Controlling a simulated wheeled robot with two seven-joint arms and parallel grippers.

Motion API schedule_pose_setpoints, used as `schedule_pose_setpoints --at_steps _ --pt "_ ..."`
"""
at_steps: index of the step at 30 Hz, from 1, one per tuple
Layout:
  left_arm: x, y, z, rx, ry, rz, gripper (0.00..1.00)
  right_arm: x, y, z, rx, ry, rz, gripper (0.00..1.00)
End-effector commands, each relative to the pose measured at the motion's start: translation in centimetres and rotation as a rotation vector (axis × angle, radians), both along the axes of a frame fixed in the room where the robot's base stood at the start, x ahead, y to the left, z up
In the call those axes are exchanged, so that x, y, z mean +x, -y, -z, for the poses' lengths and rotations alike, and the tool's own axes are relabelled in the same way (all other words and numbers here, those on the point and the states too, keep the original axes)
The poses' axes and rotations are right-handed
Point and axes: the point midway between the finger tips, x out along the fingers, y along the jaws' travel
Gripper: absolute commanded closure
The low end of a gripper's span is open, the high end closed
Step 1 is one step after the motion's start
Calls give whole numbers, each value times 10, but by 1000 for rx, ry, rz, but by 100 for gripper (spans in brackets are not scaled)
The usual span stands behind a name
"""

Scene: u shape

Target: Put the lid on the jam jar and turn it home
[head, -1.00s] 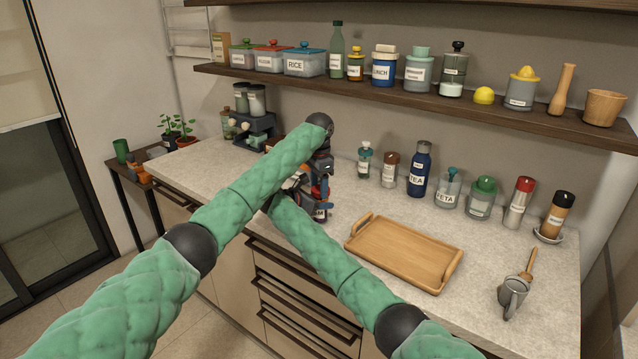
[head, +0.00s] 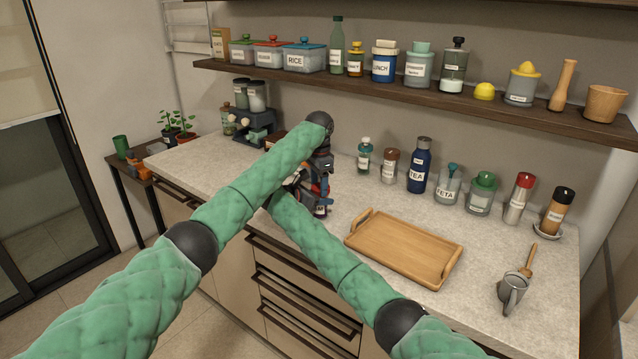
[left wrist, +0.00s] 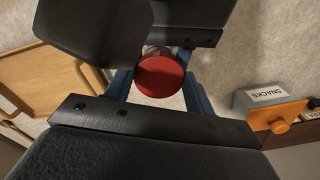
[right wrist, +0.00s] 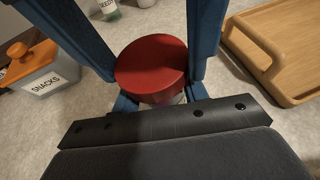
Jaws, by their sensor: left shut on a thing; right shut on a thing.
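The red lid (left wrist: 160,76) sits over the mouth of the jam jar; it also shows in the right wrist view (right wrist: 152,68). Blue fingers stand on both sides of it. The jar (head: 320,212) shows only a bit of its label below the grippers in the head view, and a sliver of glass under the lid in the wrist view. My left gripper (head: 320,185) points down from above and is shut on the lid. My right gripper (right wrist: 158,98) comes in low from the side and is shut on the jar. How far down the lid sits is hidden.
A wooden tray (head: 362,226) lies right of the jar. A snacks container (right wrist: 42,75) with an orange lid stands close by. Bottles and jars, including a blue tea flask (head: 420,165), line the back. The front counter left is clear.

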Motion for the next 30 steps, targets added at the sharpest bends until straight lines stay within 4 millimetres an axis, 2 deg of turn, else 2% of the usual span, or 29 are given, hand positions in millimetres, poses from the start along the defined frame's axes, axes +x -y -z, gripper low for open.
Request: schedule_pose_setpoints --at_steps 17,18,21,30 --pt "0 0 11 0 -1 -1 68 0 0 0 1 -1 0 97" --pt "0 0 11 1 -2 -1 40 0 0 0 0 0 0 100" --pt "-1 0 12 2 -3 -1 24 0 0 0 0 0 0 100" --pt "-2 0 14 2 -7 0 24 1 0 -1 -1 1 -1 100"
